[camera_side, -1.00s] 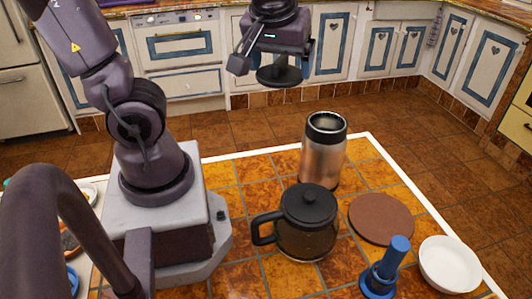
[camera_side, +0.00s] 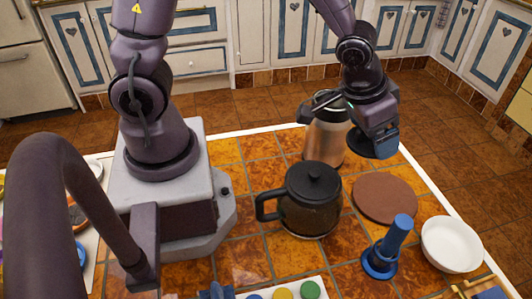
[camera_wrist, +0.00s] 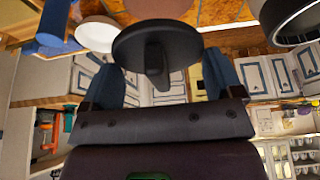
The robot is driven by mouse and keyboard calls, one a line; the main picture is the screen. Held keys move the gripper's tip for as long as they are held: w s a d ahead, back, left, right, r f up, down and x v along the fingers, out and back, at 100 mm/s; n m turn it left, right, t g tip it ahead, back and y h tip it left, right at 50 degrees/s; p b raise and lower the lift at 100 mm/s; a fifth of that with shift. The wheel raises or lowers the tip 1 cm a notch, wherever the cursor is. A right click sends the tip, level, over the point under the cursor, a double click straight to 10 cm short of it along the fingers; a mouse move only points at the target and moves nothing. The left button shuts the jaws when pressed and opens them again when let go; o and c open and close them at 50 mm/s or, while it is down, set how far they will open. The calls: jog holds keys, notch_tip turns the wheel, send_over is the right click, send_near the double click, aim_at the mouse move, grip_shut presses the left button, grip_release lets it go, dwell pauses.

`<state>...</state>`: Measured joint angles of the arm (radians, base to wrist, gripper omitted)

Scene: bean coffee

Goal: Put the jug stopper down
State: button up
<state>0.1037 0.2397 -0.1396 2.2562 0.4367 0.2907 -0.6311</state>
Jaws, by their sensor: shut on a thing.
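My gripper (camera_side: 376,146) is shut on the jug stopper (camera_wrist: 158,46), a black round disc with a grip bar, seen between my blue fingers in the wrist view.
A glass coffee pot (camera_side: 310,205) with a black lid stands left of the mat. A blue tamper-like tool (camera_side: 388,250) and a white bowl (camera_side: 450,245) stand in front and to the right. The mat is bare.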

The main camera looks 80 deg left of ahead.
jog(key=w+a+r+n+g+y, duration=0.1)
jog(key=w+a+n+y, duration=0.1)
jog(key=w+a+n, duration=0.5)
jog(key=w+a+r+n+y, duration=0.1)
jog(key=w+a, duration=0.4)
jog(key=a, duration=0.6)
jog(key=s+a+n+g+y, duration=0.2)
jog(key=a+n, duration=0.5)
jog(key=a, duration=1.5)
jog(key=s+d+f+n, duration=0.1)
jog(key=s+d+f, duration=0.3)
jog(key=s, duration=0.2)
jog(key=s+d+f+g, duration=0.1)
jog(key=s+d+f, duration=0.4)
jog(key=s, duration=0.2)
jog(key=s+d+f+n, duration=0.1)
jog(key=s+d+f, duration=0.3)
jog(key=s+f, duration=0.1)
jog(key=shift+s+d+f+n+h, duration=0.1)
jog(key=shift+s+d+n+h, duration=0.1)
jog(key=shift+s, duration=0.2)
jog(key=shift+s+d+n+h, duration=0.1)
jog(key=shift+s+d, duration=0.05)
jog(key=shift+s, duration=0.25)
send_over(265, 150)
jog(key=d+r, duration=0.1)
jog(key=r, duration=0.1)
jog(key=shift+d+f, duration=0.2)
jog(key=shift+f, duration=3.95)
jog(key=shift+f, duration=0.1)
